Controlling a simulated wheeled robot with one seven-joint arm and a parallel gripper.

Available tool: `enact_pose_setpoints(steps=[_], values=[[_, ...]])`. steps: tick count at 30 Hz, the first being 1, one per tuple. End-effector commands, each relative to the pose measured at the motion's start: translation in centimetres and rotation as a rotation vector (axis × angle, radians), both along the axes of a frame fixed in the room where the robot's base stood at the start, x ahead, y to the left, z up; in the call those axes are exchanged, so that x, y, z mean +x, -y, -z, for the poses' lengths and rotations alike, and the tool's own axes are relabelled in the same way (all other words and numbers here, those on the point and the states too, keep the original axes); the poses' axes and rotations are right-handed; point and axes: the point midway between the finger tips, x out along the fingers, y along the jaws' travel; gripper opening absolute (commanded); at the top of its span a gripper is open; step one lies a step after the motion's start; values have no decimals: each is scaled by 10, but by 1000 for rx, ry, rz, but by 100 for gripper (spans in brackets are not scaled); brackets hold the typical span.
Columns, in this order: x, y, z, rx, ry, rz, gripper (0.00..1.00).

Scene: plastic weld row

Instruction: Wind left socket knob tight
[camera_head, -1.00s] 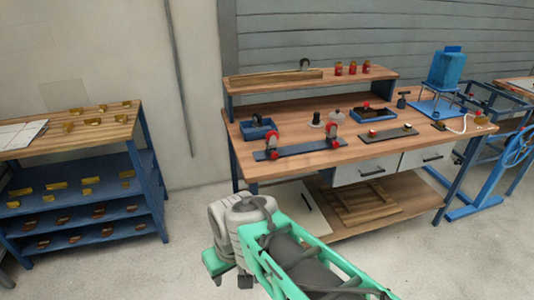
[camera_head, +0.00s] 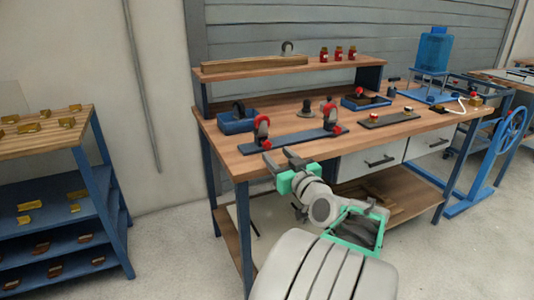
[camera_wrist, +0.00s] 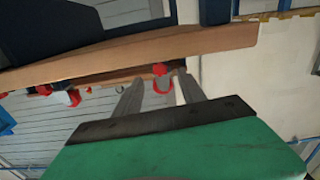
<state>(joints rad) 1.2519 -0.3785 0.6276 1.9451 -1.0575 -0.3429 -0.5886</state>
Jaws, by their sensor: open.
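A dark blue-grey plate (camera_head: 296,140) lies on the workbench near its front left edge and carries two upright sockets with red parts. The left socket (camera_head: 262,132) has a red top and red lower part; the right socket (camera_head: 330,117) looks alike. My gripper (camera_head: 280,158) is open and empty at the bench's front edge, just in front of and below the left socket. In the wrist view, a red knob-like part (camera_wrist: 160,70) shows beyond and between my open fingers (camera_wrist: 158,92), apart from them. I cannot tell whether it belongs to the left socket.
The workbench (camera_head: 220,152) has a blue bin (camera_head: 236,124) behind the plate at left. A second bin (camera_head: 365,101) and a dark plate (camera_head: 389,118) lie to the right. Red jars (camera_head: 338,52) stand on the upper shelf. A rack (camera_head: 62,170) stands at far left.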

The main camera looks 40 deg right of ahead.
Motion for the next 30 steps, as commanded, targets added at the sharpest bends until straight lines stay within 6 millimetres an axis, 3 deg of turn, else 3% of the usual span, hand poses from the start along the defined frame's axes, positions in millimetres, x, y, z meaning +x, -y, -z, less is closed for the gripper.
enact_pose_setpoints(steps=[3, 7, 17, 30], values=[[25, 5, 2, 0, -1, -6, 48], [42, 11, 1, 1, -1, -4, 48], [49, 12, 0, 2, -2, -4, 47], [49, 12, 1, 2, -3, -4, 11]])
